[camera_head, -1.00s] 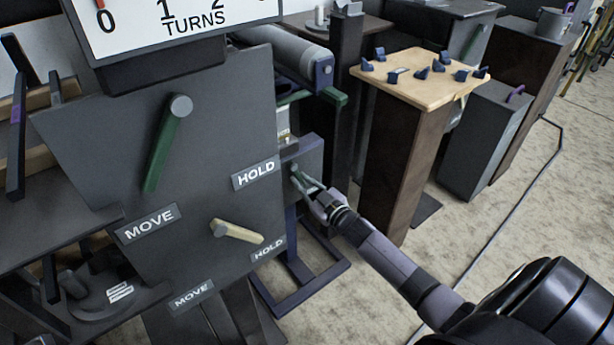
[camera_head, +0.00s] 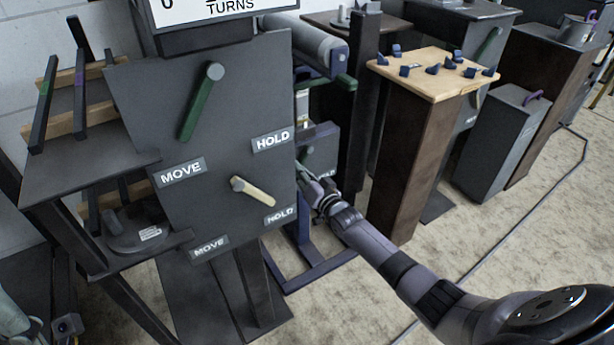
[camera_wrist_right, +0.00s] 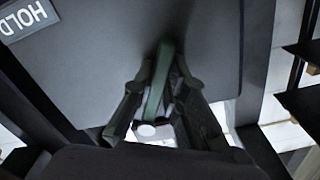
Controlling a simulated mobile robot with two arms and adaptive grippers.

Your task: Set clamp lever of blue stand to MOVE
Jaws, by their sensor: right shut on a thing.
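The blue stand (camera_head: 314,275) is behind the large grey panel, which hides its left side. Its small grey panel (camera_head: 322,140) shows a pale round pivot and part of a green clamp lever. A HOLD label (camera_head: 326,173) is at its lower right; no MOVE label of this stand shows. My right gripper (camera_head: 308,182) is below the pivot, at the large panel's right edge. In the right wrist view its fingers (camera_wrist_right: 165,100) are closed around the green clamp lever (camera_wrist_right: 156,85), and a HOLD label (camera_wrist_right: 25,18) is at upper left. My left gripper is not identifiable.
The large grey panel (camera_head: 140,105) stands close to the left of my right gripper, with its own green lever (camera_head: 198,110), tan lever (camera_head: 255,191), and HOLD and MOVE labels. A wood-topped pedestal (camera_head: 405,165) stands at right. Open carpet lies in front of it.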

